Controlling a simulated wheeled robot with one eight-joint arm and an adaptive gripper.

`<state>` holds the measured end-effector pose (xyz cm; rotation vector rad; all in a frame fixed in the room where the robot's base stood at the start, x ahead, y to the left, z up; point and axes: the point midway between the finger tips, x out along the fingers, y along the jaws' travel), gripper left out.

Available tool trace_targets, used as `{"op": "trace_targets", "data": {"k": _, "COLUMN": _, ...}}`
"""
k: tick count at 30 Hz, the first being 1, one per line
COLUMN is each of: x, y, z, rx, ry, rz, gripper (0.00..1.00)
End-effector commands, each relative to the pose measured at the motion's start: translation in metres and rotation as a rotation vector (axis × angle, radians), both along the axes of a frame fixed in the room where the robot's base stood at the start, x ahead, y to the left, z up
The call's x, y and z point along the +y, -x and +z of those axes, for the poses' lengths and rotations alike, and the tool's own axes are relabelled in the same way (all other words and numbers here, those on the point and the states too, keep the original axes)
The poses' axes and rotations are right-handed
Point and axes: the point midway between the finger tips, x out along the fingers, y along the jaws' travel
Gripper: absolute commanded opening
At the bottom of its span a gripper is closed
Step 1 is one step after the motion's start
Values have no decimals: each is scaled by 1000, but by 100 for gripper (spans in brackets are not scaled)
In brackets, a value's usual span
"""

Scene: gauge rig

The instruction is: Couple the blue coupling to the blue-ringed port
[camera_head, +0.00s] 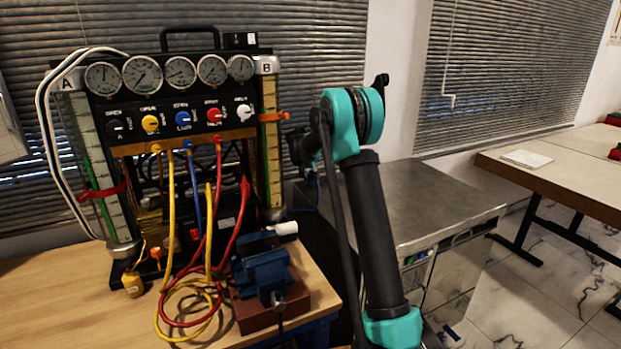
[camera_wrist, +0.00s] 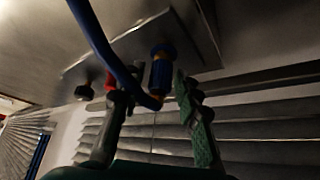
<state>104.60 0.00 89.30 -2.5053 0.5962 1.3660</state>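In the wrist view a blue coupling (camera_wrist: 160,76) with an orange-brass band lies between the two fingers of my gripper (camera_wrist: 148,88), with a gap on each side. A thick blue hose (camera_wrist: 98,38) runs from the top left, crosses in front of the left finger and bends toward the coupling's lower end. My gripper is open; neither finger appears closed on the coupling. In the head view my gripper (camera_head: 300,146) is dark and partly hidden by my teal wrist, just right of the gauge rig. I cannot make out a blue-ringed port in either view.
The gauge rig (camera_head: 180,136) has several dials and hanging hoses: blue (camera_head: 194,190), yellow (camera_head: 169,205) and red (camera_head: 237,215). A blue vise (camera_head: 262,268) stands in front on the wooden bench (camera_head: 60,310). A metal-topped cabinet (camera_head: 425,205) is to the right, behind my arm.

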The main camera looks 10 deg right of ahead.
Motion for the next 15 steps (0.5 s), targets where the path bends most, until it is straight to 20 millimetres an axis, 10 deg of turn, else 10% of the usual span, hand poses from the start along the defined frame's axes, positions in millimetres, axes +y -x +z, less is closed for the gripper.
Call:
{"op": "trace_targets", "data": {"k": 6, "x": 0, "y": 0, "z": 0, "rx": 0, "ry": 0, "rz": 0, "gripper": 57}}
{"op": "trace_targets", "data": {"k": 15, "x": 1, "y": 1, "z": 2, "rx": 0, "ry": 0, "rz": 0, "gripper": 57}}
